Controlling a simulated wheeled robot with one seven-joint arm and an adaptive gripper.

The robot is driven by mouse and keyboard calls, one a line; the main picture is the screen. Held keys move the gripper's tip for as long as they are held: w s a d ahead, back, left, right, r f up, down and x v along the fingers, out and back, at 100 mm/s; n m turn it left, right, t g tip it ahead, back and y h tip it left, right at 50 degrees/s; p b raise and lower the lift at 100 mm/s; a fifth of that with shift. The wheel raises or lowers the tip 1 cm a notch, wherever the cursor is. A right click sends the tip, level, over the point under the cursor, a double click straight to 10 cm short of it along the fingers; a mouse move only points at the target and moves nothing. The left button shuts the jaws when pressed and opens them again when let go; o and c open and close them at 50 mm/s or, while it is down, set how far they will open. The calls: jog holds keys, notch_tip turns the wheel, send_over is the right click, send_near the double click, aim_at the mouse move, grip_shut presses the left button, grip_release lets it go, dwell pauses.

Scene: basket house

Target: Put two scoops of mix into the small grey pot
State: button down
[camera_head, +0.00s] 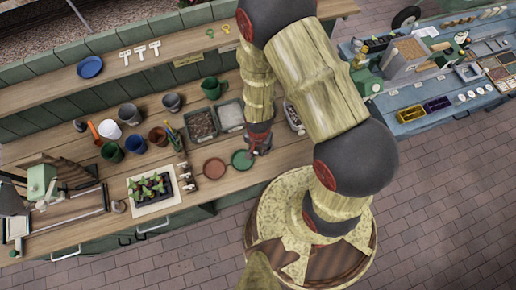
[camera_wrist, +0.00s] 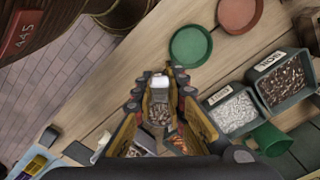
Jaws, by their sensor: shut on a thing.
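My gripper (camera_wrist: 160,80) shows from behind in the wrist view, its yellow-sided fingers closed around a small pale thing (camera_wrist: 161,84) that may be part of a scoop; the fingers hide most of it. Brown grainy mix shows between the fingers, and I cannot tell whether it is in a scoop or in the tray below. In the head view my gripper (camera_head: 257,143) hangs over the bench by the green saucer (camera_head: 242,160). Two grey pots, a darker one (camera_head: 130,114) and another (camera_head: 171,102), stand on the bench to the left; I cannot tell which is the small one.
A brown-filled tray (camera_head: 200,136) and a pale-filled tray (camera_wrist: 214,97) lie beside the gripper; a third tray (camera_head: 289,103) is partly behind my arm. A terracotta saucer (camera_head: 214,168), green jug (camera_head: 212,88), white pot (camera_head: 109,130) and seedling tray (camera_head: 150,188) also stand on the bench.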

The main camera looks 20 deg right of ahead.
jog(key=b, duration=0.2)
jog(key=shift+w+d+f+b, duration=0.2)
jog(key=shift+w+f+b, duration=0.05)
jog(key=shift+f+b, duration=0.1)
jog(key=shift+g+y+b, duration=0.4)
jog(key=shift+b, duration=0.45)
jog(key=shift+w+d+g+y+b, duration=0.3)
jog(key=shift+b, duration=0.6)
jog(key=w+g+y, duration=0.1)
jog(key=d+g+y+b, duration=0.1)
jog(key=shift+w+d+g, duration=0.2)
jog(key=shift+w+g, duration=0.1)
jog(key=shift+w, duration=0.05)
jog(key=w+d+g+y, duration=0.1)
jog(key=w+g+y+b, duration=0.1)
jog(key=g, duration=0.1)
jog(key=shift+w+d+r+y, duration=0.1)
jog(key=shift+d+r+y, duration=0.1)
jog(key=shift+d+y, duration=0.15)
jog(key=shift+w+d+r+g+y+b, duration=0.2)
jog(key=shift+w+d+g+y+b, duration=0.6)
jog(key=shift+g+b, duration=0.2)
jog(key=shift+w+r+y, duration=0.15)
jog(key=shift+r+y, duration=0.05)
jog(key=shift+y, duration=0.05)
jog(key=shift+g, duration=0.3)
